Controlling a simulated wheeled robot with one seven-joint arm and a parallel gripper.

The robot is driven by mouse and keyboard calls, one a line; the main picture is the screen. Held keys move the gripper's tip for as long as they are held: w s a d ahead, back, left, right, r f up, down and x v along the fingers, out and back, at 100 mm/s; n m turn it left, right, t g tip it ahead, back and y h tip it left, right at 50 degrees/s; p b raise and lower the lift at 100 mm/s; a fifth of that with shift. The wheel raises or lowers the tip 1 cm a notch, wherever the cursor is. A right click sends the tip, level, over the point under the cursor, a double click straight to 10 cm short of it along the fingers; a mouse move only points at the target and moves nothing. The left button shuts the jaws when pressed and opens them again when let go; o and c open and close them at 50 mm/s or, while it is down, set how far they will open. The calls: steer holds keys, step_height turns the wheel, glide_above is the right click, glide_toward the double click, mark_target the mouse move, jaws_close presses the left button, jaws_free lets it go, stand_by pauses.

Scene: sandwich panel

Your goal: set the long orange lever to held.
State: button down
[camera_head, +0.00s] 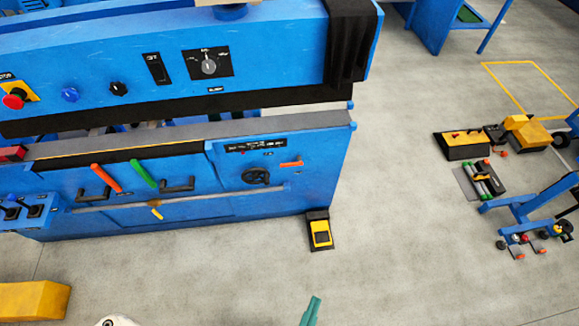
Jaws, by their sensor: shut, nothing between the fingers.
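The long orange lever (105,178) is on the front of the blue machine's lower panel, at the left. It leans with its top to the upper left and its lower end to the right. A similar green lever (143,175) stands just right of it, leaning the same way. My gripper (314,299) shows only as slim teal fingertips at the bottom edge. Its fingers are together, with nothing between them. It is well below and right of the lever, apart from it. Any marking for the lever's positions is too small to read.
Black bracket-like handles flank the levers. A small yellow lever (156,211), a black handwheel (256,176) and a short orange handle (291,164) are close by. A yellow-black pedal (320,234) stands on the floor. The floor before the machine is mostly clear; a yellow block (34,300) lies left.

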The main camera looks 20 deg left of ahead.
steer(key=w+a+f+n+y, duration=0.1)
steer(key=w+a+f+y, duration=0.15)
steer(key=w+f, duration=0.6)
steer(key=w+a+f+n+y, duration=0.15)
steer(key=w+a+f, duration=0.3)
steer(key=w, duration=0.65)
steer(key=w+a+n+g+y, duration=0.2)
steer(key=w+a+n+y, duration=0.2)
steer(key=w+a, duration=1.1)
steer(key=shift+w+r, duration=0.25)
steer(key=shift+w, duration=1)
steer(key=shift+w, duration=0.1)
